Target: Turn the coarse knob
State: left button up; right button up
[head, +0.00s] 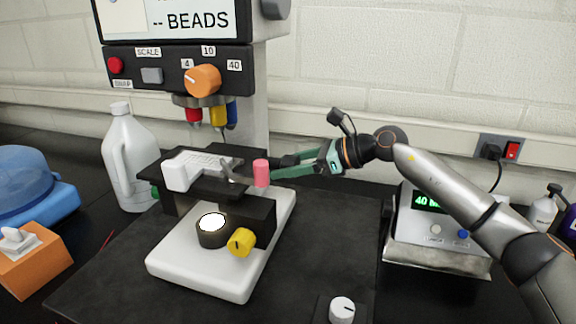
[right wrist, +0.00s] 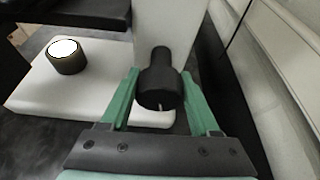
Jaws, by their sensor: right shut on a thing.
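The microscope's black knob (right wrist: 161,84), a thick cylinder on a narrower shaft, sticks out from the white column in the right wrist view. No label on it shows, so I cannot tell from the frames alone that it is the coarse knob. My right gripper (head: 290,165) reaches in from the right at the column side. Its green fingers lie on either side of the black knob and are shut on it. In the head view the hold is small and hard to make out. My left gripper is not in view.
A pink cylinder (head: 261,173) stands at the stage's right edge, near my right fingers. The orange knob (head: 203,80) is above and the yellow knob (head: 241,242) below. A meter box (head: 436,232) stands under my right arm. A white jug (head: 128,160) is left.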

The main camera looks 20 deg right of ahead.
jog(key=c, duration=0.4)
jog(key=shift+r+m+g+p, duration=0.15)
jog(key=shift+m+g+p, duration=0.15)
jog(key=shift+m+p, duration=0.35)
jog(key=shift+c, duration=0.2)
jog(key=shift+m+g+y+p, duration=0.3)
jog(key=shift+m+g+y, duration=0.1)
jog(key=shift+m, duration=0.15)
jog(key=o, duration=1.3)
jog(key=shift+o, duration=0.2)
jog(key=shift+d, duration=0.1)
jog(key=b+v, duration=0.2)
jog(key=v, duration=1)
jog(key=shift+d, duration=0.2)
jog(key=shift+s, duration=0.1)
